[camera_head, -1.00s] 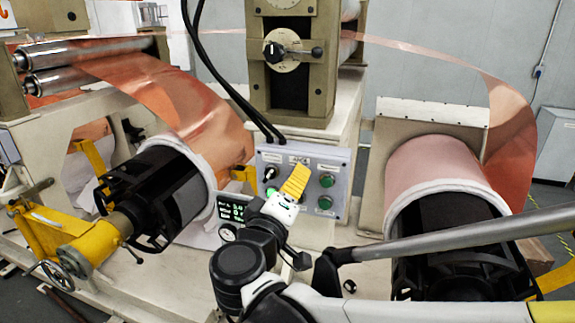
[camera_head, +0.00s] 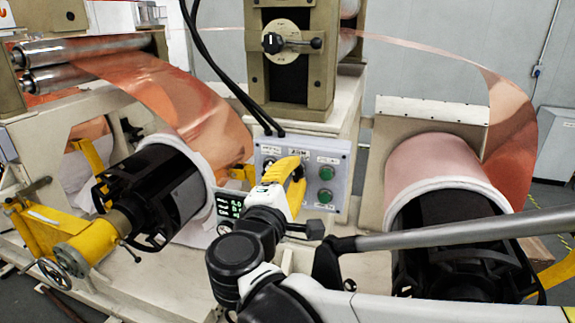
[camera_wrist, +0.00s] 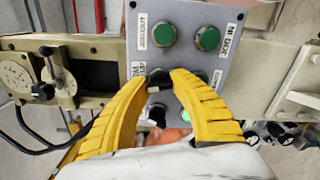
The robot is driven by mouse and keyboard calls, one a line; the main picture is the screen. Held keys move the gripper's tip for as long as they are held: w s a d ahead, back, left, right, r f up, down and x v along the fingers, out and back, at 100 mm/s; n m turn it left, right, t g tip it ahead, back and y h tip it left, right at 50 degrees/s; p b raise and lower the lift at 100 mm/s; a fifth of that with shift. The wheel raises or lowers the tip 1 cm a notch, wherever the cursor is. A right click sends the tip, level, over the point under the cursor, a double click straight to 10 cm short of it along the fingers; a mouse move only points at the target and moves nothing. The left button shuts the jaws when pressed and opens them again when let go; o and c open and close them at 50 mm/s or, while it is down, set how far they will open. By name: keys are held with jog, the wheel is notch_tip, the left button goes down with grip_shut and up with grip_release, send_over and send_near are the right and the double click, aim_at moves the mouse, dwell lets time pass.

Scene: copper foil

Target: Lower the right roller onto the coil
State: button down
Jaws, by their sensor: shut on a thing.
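The grey control panel (camera_head: 338,160) stands in the middle, with green buttons and black knobs. My gripper (camera_wrist: 160,77) has its yellow fingers at the panel, shut on a black knob (camera_wrist: 158,79) in the wrist view. In the head view my yellow gripper (camera_head: 286,170) covers the panel's left part and hides that knob. A second black knob (camera_wrist: 157,114) shows between the fingers in the wrist view. The right coil (camera_head: 435,160) is copper with a white edge, on a black mandrel (camera_head: 450,225). I cannot make out the right roller or its gap to the coil.
The left coil's black mandrel (camera_head: 160,195) and yellow support (camera_head: 95,240) stand left of my arm. A copper strip (camera_head: 165,100) runs down from steel rollers (camera_head: 85,62). Black cables (camera_head: 215,70) hang down to the panel's upper left. A small display (camera_head: 229,204) sits beside my gripper.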

jog(key=shift+n, duration=1.3)
jog(key=c, duration=1.1)
grip_release()
jog(key=v, duration=1.2)
